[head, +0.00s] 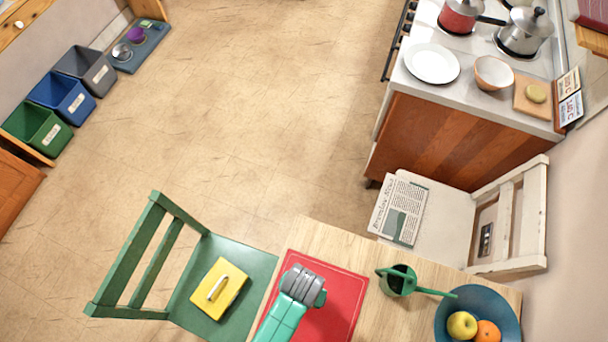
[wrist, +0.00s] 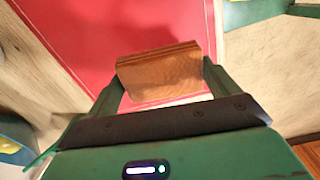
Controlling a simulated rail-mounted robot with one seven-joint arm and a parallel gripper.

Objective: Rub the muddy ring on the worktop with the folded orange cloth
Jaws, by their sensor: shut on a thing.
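My gripper (wrist: 163,84) is shut on an orange-brown, block-like thing (wrist: 160,75) with a layered upper edge, which looks like the folded orange cloth. The fingers press on its two sides. In the wrist view it is over the red mat (wrist: 120,25); I cannot tell whether it touches the mat. In the head view my arm covers part of the red mat (head: 345,300), and the gripper is hidden. I see no muddy ring in either view. The pale worktop (head: 403,95) around the stove shows at the upper right.
The wooden table (head: 385,322) also holds a green watering can (head: 398,281) and a blue bowl (head: 450,315) of fruit. A green chair (head: 240,260) and a white chair (head: 440,225) flank it. A plate (head: 432,63) and small bowl (head: 492,72) stand on the worktop.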

